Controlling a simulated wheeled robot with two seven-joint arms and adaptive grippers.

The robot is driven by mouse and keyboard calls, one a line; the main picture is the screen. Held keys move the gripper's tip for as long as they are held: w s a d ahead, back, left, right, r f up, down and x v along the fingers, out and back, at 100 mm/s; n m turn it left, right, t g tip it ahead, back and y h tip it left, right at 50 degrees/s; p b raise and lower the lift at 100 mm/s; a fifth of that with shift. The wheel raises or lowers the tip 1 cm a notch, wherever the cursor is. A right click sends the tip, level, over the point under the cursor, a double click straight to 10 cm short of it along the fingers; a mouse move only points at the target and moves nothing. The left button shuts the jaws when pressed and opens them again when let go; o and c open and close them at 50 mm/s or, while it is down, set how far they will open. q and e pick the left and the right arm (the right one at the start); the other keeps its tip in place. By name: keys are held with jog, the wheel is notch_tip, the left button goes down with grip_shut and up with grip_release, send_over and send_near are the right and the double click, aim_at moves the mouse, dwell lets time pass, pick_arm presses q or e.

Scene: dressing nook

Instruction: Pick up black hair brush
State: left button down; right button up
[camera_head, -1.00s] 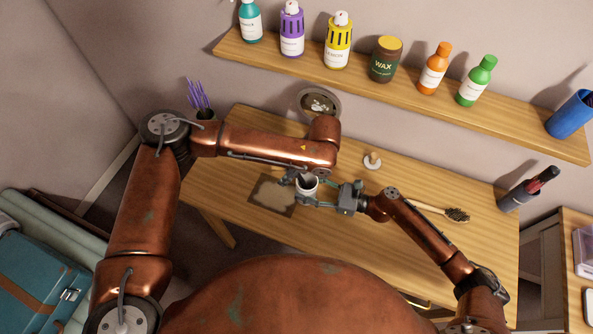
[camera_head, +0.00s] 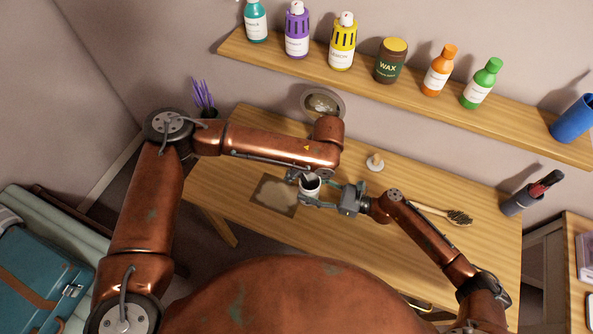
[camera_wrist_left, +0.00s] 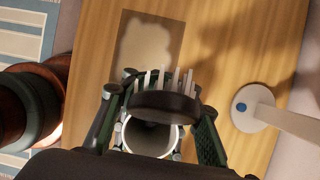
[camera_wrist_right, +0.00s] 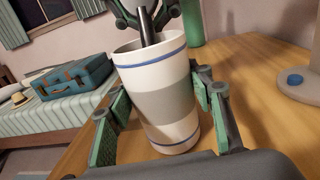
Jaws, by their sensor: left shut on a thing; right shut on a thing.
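The black hair brush (camera_wrist_left: 165,104) shows in the left wrist view with its dark head and pale bristles between the fingers of my left gripper (camera_wrist_left: 158,118), which is shut on it. In the right wrist view its dark handle (camera_wrist_right: 147,28) reaches down into a white cup (camera_wrist_right: 160,80) with blue bands and a grey band. My right gripper (camera_wrist_right: 162,115) is shut around this cup. In the head view the cup (camera_head: 310,187) is over the table, and my left arm partly hides the brush.
A shelf (camera_head: 400,88) with several bottles hangs above.

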pick_arm(q)
notch_tip(320, 180, up, 10)
pick_arm(e)
jog(key=o, duration=1.4)
jog(key=shift+c, duration=0.2)
jog(key=shift+d, duration=0.1)
jog(key=v, duration=1.2)
